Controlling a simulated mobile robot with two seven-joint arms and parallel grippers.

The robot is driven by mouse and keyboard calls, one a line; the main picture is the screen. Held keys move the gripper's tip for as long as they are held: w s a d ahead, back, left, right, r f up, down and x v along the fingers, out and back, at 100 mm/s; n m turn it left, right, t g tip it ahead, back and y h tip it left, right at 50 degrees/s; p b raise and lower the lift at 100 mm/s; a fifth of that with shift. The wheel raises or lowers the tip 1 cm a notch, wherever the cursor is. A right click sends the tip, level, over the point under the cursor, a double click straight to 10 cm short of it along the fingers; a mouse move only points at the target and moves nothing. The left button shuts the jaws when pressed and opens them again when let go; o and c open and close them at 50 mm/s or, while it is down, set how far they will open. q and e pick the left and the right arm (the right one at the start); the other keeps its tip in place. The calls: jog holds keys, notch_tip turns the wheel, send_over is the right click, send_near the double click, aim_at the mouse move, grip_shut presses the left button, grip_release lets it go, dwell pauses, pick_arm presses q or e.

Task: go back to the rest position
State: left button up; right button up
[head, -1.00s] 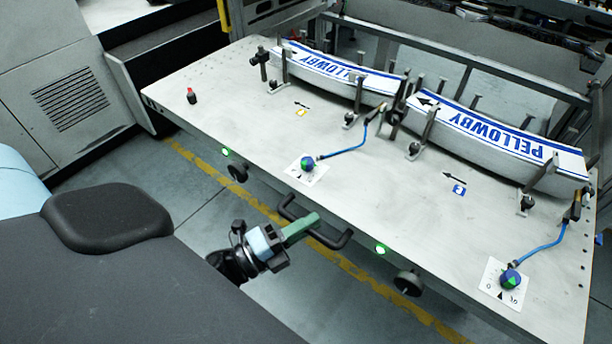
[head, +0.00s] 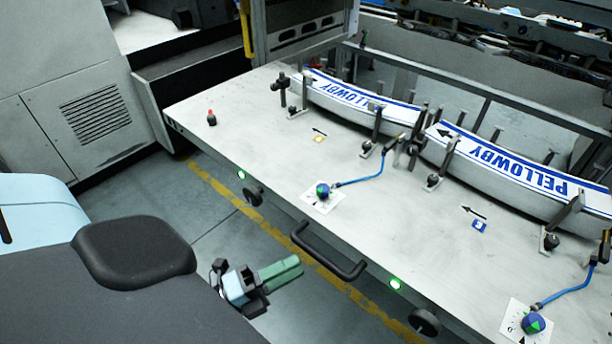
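My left gripper (head: 285,271) shows at the lower middle of the head view, in front of the table (head: 400,225) and below its black front handle (head: 328,252). Its two green fingers lie side by side with no clear gap, and nothing shows between them. It is apart from the table, over the floor. My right gripper is not in view.
Two label stacks marked PELLOWBY, left (head: 350,97) and right (head: 510,167), stand between posts at the table's back. Two blue-green knobs, left (head: 323,190) and right (head: 533,323), have blue hoses. Black front knobs (head: 425,320) stick out.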

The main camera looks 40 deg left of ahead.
pick_arm(q)
jog(key=shift+s+a+f, duration=0.1)
jog(key=shift+s+a, duration=0.2)
jog(key=shift+s, duration=0.3)
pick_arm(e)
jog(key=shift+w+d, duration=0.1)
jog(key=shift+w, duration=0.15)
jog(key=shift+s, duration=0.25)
